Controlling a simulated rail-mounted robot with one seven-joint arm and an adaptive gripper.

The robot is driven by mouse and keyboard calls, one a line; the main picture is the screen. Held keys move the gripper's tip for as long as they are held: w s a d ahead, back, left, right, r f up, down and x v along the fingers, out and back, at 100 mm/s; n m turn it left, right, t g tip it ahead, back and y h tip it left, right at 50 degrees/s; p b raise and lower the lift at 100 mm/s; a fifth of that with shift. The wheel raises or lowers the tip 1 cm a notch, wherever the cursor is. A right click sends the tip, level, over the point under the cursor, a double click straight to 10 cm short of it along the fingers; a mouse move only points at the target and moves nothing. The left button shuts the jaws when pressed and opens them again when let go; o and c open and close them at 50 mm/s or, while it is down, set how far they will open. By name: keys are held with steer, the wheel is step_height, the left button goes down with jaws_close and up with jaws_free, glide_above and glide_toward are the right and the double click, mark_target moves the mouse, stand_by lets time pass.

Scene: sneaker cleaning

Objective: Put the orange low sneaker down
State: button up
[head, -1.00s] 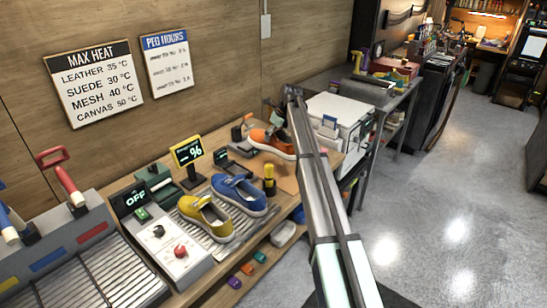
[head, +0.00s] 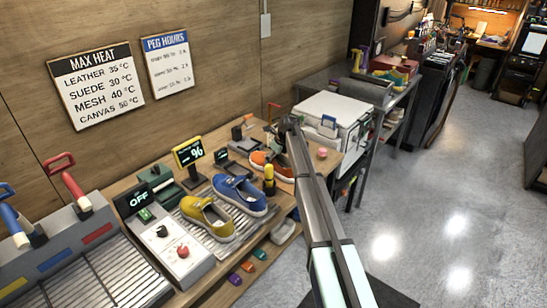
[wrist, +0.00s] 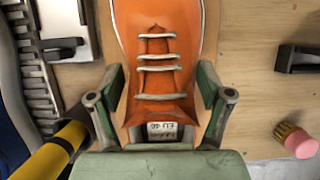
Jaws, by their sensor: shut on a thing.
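The orange low sneaker (wrist: 158,55), with pale laces and an "EU 46" label inside, fills the middle of the wrist view. My gripper (wrist: 160,88) has a green-padded finger on each side of its heel end and is shut on it. In the head view the sneaker (head: 260,160) shows at the far end of the wooden bench (head: 300,130), partly hidden by my arm and a yellow-topped bottle. Bench wood lies just below it; I cannot tell whether the sole touches.
The black-and-yellow bottle (wrist: 55,150) stands close at lower left. A pink-ended object (wrist: 300,143) and a dark block (wrist: 298,58) lie to the right. Blue (head: 238,194) and yellow (head: 207,217) shoes sit on a slatted rack. Bare wood shows right of the sneaker.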

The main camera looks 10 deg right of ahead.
steer(key=o, duration=1.4)
steer(key=b+v, duration=0.3)
steer(key=v, duration=0.9)
